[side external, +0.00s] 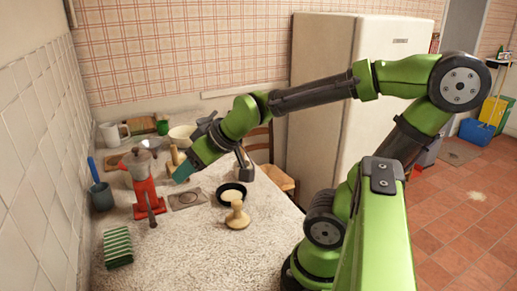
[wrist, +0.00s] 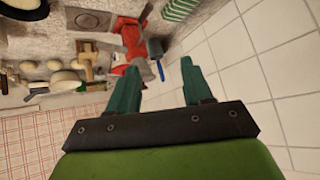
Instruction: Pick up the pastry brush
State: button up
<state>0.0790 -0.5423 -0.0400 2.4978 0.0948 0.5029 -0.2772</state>
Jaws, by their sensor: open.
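A blue handle (side external: 93,170) stands up from a dark grey cup (side external: 102,196) near the left wall. It may be the pastry brush, but its bristles are hidden and I cannot tell for sure. In the wrist view the blue handle (wrist: 161,71) shows between my fingers, beyond them, beside the grey cup (wrist: 155,48).
A green striped block (side external: 118,246) lies at the front left. A wooden pestle-like piece (side external: 237,216) and a black dish (side external: 231,192) stand right of my gripper. A white mug (side external: 111,134) and pale bowl (side external: 182,133) are behind.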

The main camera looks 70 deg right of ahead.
jog(key=w+d+f+n+t+h, duration=0.1)
jog(key=w+d+f+n+h, duration=0.15)
jog(key=d, duration=0.45)
jog(key=w+d+f+n+h, duration=0.2)
jog(key=d+f+n+h, duration=0.15)
jog(key=d, duration=0.45)
jog(key=w+d+f+n+t+h, duration=0.1)
jog(key=w+d+f+n+h, duration=0.15)
jog(key=d, duration=0.45)
jog(key=s+d+f+n+h, duration=0.1)
jog(key=s+d+f+n, duration=0.1)
jog(key=n, duration=0.4)
jog(key=s+d+f+n+t+h, duration=0.1)
jog(key=s+d+f+n+h, duration=0.1)
jog(key=n, duration=0.5)
jog(key=s+d+f+n+h, duration=0.2)
jog(key=s+d+f+n, duration=0.1)
jog(key=s+d+n, duration=0.2)
jog(key=shift+s+f+n+t, duration=0.3)
jog(key=shift+n+t, duration=0.1)
jog(key=shift+n, duration=0.25)
jog(key=shift+f+n, duration=0.15)
jog(key=shift+n, duration=0.15)
jog(key=x, duration=0.7)
jog(key=shift+w, duration=0.2)
jog(key=shift+c, duration=0.5)
